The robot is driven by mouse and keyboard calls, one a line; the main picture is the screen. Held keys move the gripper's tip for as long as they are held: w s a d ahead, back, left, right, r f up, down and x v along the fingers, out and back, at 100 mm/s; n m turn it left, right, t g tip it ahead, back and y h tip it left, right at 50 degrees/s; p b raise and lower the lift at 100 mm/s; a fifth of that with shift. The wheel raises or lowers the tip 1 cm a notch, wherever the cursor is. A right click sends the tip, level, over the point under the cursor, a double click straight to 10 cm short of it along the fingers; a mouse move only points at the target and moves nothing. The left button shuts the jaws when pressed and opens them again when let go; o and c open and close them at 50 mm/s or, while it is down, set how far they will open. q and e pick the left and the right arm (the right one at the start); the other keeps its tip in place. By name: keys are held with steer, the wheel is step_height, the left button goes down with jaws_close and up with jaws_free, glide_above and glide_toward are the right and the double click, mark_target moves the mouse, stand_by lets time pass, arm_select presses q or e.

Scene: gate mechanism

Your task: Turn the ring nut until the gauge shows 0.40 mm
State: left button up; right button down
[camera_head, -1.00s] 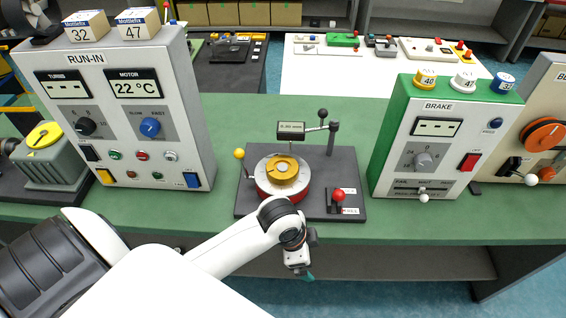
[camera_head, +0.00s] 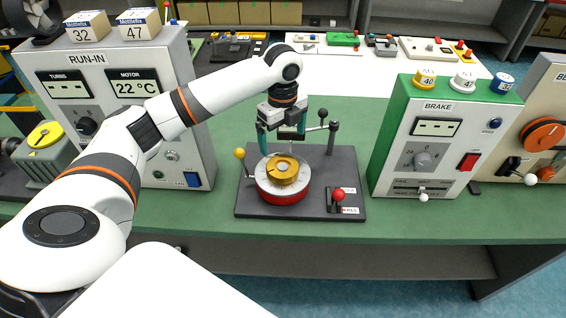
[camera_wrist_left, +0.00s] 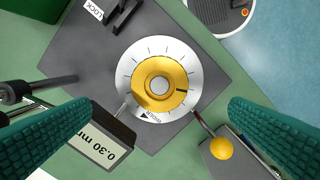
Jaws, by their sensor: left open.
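The gold ring nut (camera_head: 284,177) sits on the round dial with a red base on the dark plate (camera_head: 318,165). In the left wrist view the ring nut (camera_wrist_left: 142,92) lies inside a white graduated dial (camera_wrist_left: 135,60), with a dark mark on its right side. The gauge (camera_wrist_left: 100,146) reads 0.30 mm there; its face is hidden by my gripper in the head view. My left gripper (camera_head: 281,140) is open and empty, pointing down above and just behind the nut. Its two green fingers (camera_wrist_left: 160,112) are wide apart and clear of the nut. My right gripper is not in view.
A yellow-ball lever (camera_head: 239,154) stands left of the dial and a red-ball lever (camera_head: 338,195) at the plate's front right. The gauge's post (camera_head: 332,138) rises behind the dial. The RUN-IN box (camera_head: 200,150) and BRAKE box (camera_head: 438,150) flank the plate, with bare green bench between.

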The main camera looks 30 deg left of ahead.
mark_target(283, 167)
arm_select(q)
step_height(283, 167, down, 9)
steer(key=shift+f+p, duration=0.15)
steer(key=shift+p, duration=0.95)
steer(key=shift+f, duration=0.75)
steer(key=shift+c, duration=0.6)
